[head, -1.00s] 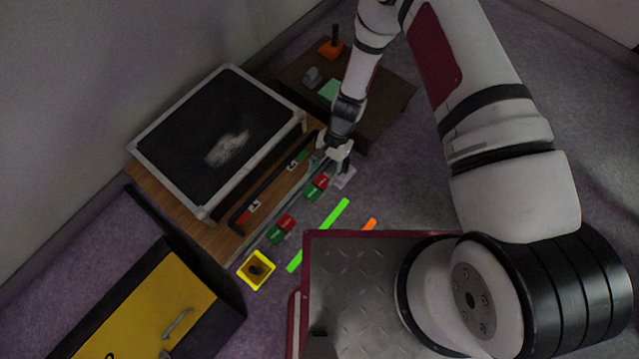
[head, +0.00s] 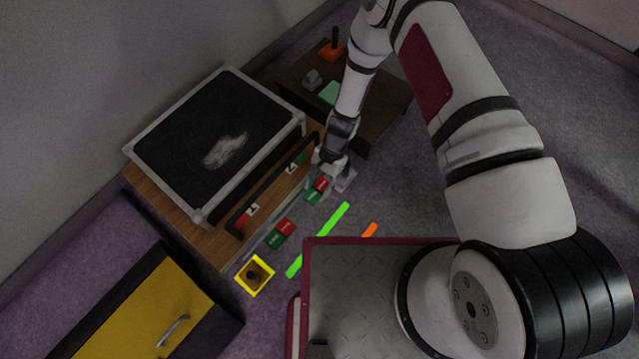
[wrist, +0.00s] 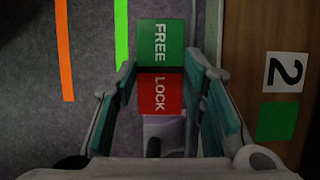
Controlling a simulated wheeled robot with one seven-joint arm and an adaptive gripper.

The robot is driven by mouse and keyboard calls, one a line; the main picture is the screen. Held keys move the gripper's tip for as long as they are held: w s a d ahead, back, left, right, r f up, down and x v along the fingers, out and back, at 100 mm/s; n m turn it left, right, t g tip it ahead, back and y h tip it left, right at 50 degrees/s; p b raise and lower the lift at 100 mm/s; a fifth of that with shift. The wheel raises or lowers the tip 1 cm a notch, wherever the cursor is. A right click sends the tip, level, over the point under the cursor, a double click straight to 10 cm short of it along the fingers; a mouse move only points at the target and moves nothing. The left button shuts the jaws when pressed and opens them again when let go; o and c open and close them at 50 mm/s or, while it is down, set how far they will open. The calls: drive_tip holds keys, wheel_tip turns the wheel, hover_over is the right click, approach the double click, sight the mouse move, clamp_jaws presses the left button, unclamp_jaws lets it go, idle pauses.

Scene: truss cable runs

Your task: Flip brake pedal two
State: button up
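Brake pedal two (head: 314,196) has a green half and a red half. In the wrist view its green half reads FREE (wrist: 160,42) and its red half reads LOCK (wrist: 160,96). A panel label "2" (wrist: 285,72) with a green square (wrist: 276,121) is beside it. My gripper (wrist: 163,70) is open, with one finger on each side of the pedal. A gap shows at the left finger; contact on the right is unclear. In the head view my gripper (head: 327,168) is at the pedal's red end and hides part of it.
Another red and green pedal (head: 281,233) sits further left along the wooden platform (head: 150,190). A yellow-rimmed box (head: 255,275) is past it. Green (head: 318,240) and orange (head: 370,230) floor strips lie in front. A dark table (head: 385,115) stands behind my arm.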

drive_tip(key=shift+w+d+f+g+y, duration=0.1)
drive_tip(key=shift+w+d+g+y, duration=0.1)
drive_tip(key=shift+g+y, duration=0.5)
drive_tip(key=o, duration=0.9)
drive_tip(key=v, duration=1.2)
drive_tip(key=shift+w+a, duration=0.15)
